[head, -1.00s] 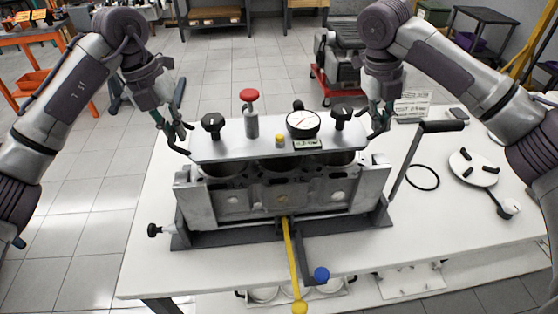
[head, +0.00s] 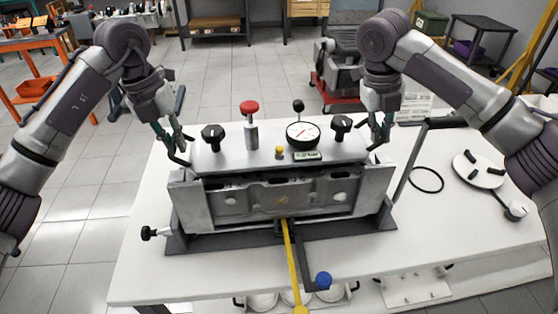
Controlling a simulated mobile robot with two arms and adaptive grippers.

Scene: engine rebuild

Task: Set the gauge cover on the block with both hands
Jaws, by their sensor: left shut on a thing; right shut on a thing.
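The gauge cover (head: 232,160) is a pale grey plate with two black knobs, a red-topped post, a small yellow knob and a round dial gauge (head: 302,135). It lies level over the top of the grey engine block (head: 280,200) and hides most of the block's top and bores. A narrow dark band shows between its front edge and the block's front; I cannot tell whether the cover touches the block. My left gripper (head: 179,148) is shut on the cover's left end. My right gripper (head: 379,134) is shut on its right end.
The block sits in a dark fixture with a black crank handle (head: 446,122) at right and a yellow lever (head: 291,262) in front. A black ring (head: 426,180) and a round white plate (head: 478,170) lie on the white table (head: 140,275) at right. The table's left part is clear.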

